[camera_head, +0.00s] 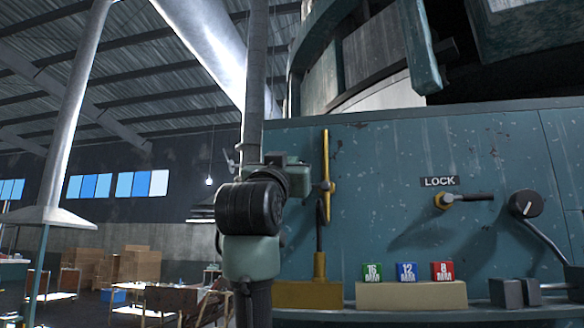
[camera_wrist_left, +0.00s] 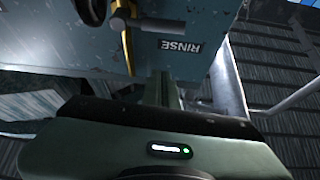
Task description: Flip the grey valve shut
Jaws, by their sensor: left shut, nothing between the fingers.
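The handle points right, nearly level. I cannot tell surely which fitting is the grey valve. My left gripper (camera_head: 297,178) is partly hidden by my arm, near a tall yellow bar (camera_head: 326,155). Its closed, empty fingers (camera_wrist_left: 163,90) show below the RINSE label in the wrist view.
A dark knob (camera_head: 525,204) sits right of the LOCK lever. My left arm covers the panel's left edge. Boxes and tables stand far left.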

